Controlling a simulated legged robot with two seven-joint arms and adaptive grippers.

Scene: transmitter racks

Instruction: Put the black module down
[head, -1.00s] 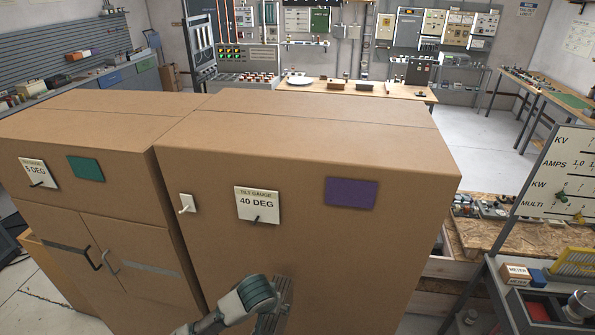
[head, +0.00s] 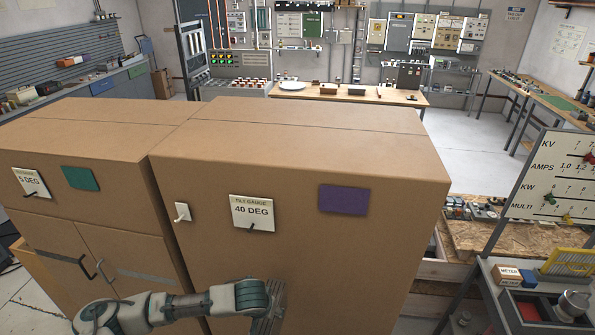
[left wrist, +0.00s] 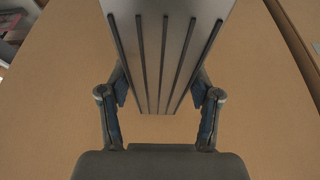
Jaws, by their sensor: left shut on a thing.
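A dark grey ribbed module (left wrist: 165,55) is between the two fingers of my left gripper (left wrist: 163,92) in the left wrist view; its far end runs out of the top of that view. In the head view the module (head: 275,305) shows as a thin grooved slab beside my left wrist, at the bottom edge, in front of the right brown cabinet (head: 300,250). The gripper's fingers are hidden there. I cannot tell whether the module touches the cabinet front. My right gripper is in neither view.
The cabinet front carries a 40 DEG gauge plate (head: 252,212), a purple panel (head: 344,200) and a small white switch plate (head: 182,213). A left cabinet (head: 95,150) stands against it. At right are a wooden bench (head: 500,240) with parts and a meter board (head: 562,175).

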